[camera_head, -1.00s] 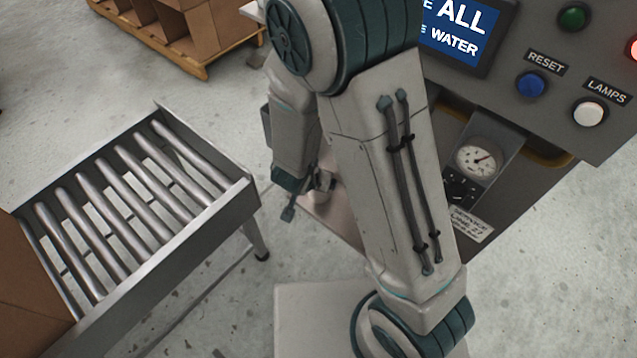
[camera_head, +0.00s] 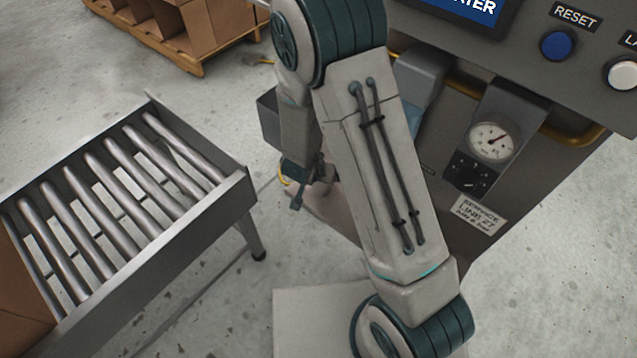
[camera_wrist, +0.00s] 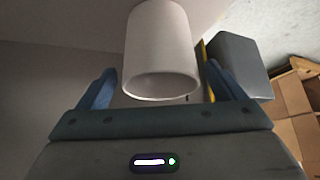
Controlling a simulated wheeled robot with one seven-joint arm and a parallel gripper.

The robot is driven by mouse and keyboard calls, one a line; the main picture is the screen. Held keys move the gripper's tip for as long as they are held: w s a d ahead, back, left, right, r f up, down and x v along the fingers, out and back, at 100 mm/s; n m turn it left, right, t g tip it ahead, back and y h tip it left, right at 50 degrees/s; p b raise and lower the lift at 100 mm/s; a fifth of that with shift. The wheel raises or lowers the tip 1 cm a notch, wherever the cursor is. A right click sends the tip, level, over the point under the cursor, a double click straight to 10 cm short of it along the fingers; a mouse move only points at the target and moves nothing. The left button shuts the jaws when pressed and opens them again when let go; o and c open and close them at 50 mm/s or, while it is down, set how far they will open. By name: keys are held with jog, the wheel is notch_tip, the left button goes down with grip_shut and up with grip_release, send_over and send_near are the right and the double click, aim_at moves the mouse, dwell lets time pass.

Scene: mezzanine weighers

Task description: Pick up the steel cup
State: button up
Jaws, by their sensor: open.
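A pale grey, smooth cylindrical cup (camera_wrist: 160,45) shows in the wrist view, its open round end facing the camera. Its far end is cut off by the top edge. My gripper (camera_wrist: 160,76) is open, with one blue finger on each side of the cup. A gap shows between the cup and the left finger; the right finger is closer, and I cannot tell whether it touches. In the head view my gripper (camera_head: 309,175) is small and low beside the console, and the cup is mostly hidden or too small to make out there.
A grey bin (camera_wrist: 240,66) stands just right of the right finger, with cardboard boxes (camera_wrist: 296,110) beyond. In the head view a roller conveyor (camera_head: 195,235) stands at left and a console with a dial (camera_head: 490,142) at right. A pallet of boxes (camera_head: 200,35) lies at the back.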

jog(key=x, duration=0.2)
jog(key=shift+w+f+b, duration=0.2)
jog(key=shift+f+b, duration=0.15)
jog(key=shift+b, duration=0.05)
jog(key=shift+r, duration=0.1)
jog(key=c, duration=1.1)
notch_tip(320, 180, up, 10)
jog(key=p, duration=0.6)
